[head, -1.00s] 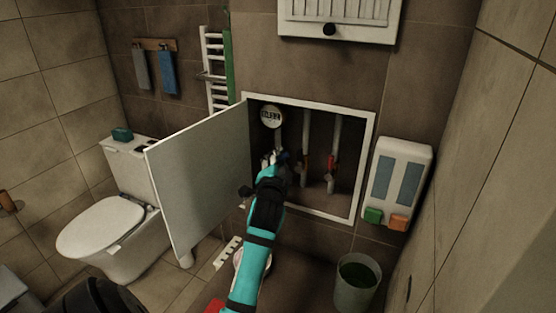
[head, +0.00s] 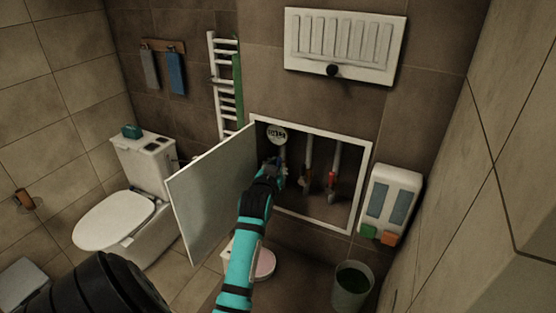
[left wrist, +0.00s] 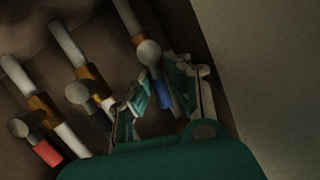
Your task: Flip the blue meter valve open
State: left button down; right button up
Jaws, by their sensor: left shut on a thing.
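The blue meter valve has a small blue handle, which shows in the left wrist view (left wrist: 163,95) below a grey round knob and a brass fitting on a white pipe. In the head view it is largely hidden by my left gripper (head: 274,172), which reaches into the open wall recess below the round white meter (head: 277,135). In the left wrist view the two fingers of my left gripper (left wrist: 162,92) stand on either side of the blue handle and are shut on it. The handle hangs roughly along the pipe. My right gripper is not in view.
Two more valved pipes stand right of the blue one, the rightmost with a red handle (head: 331,180). The recess has a white frame (head: 362,185). Its open door (head: 215,195) stands left of my arm. A dispenser (head: 391,203) and a bucket (head: 351,288) are at the right.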

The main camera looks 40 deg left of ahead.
pick_arm(q)
jog(key=shift+f+n+h+p, duration=0.25)
jog(key=shift+n+h+p, duration=0.25)
jog(key=shift+n+p, duration=0.35)
jog(key=shift+f, duration=0.1)
jog(key=c, duration=1.4)
grip_release()
jog(key=shift+w, duration=0.1)
jog(key=shift+r, duration=0.2)
